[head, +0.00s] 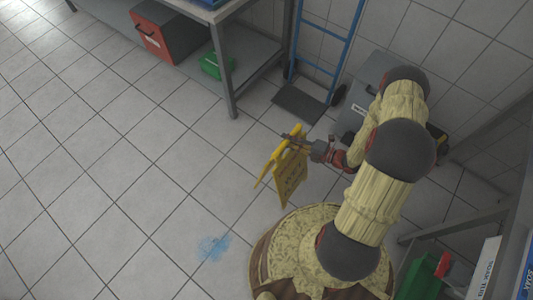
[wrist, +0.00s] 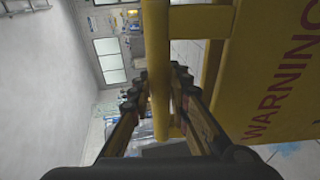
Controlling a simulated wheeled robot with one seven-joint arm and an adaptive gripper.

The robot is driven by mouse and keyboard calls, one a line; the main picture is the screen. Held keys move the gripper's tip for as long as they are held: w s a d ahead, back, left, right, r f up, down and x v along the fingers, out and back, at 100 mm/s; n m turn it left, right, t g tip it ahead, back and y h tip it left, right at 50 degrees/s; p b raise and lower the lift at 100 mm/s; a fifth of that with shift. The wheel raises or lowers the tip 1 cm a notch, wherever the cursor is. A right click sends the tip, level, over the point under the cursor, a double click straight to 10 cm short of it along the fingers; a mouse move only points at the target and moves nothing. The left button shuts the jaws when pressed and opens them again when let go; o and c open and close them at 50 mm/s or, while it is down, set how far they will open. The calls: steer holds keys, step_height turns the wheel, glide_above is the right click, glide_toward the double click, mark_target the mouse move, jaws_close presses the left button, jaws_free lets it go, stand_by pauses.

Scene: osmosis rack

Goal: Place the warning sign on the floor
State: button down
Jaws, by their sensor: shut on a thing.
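The yellow warning sign (head: 291,172) hangs from my gripper (head: 298,139) in the head view, held near its top edge. It looks roughly upright, and I cannot tell whether its lower edge touches the floor. In the wrist view, my gripper (wrist: 162,95) is shut on a yellow bar of the sign. The sign's panel (wrist: 275,70) with red "WARNING" lettering fills the right side there. The tiled floor (head: 120,200) shows around and below the sign in the head view.
A blue spill patch (head: 213,247) lies on the floor left of my base. A blue hand truck (head: 318,62) stands at the wall. A metal table (head: 228,65) holds a red box (head: 165,35) and a green bin (head: 215,66) on its lower shelf. The left floor is clear.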

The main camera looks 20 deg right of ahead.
steer(key=w+a+f+b, duration=0.6)
steer(key=w+f, duration=0.4)
steer(key=f, duration=0.2)
steer(key=shift+w+b, duration=0.3)
steer(key=shift+b, duration=0.05)
steer(key=shift+a+f, duration=0.1)
steer(key=shift+f, duration=0.05)
steer(key=c, duration=1.7)
jaws_free()
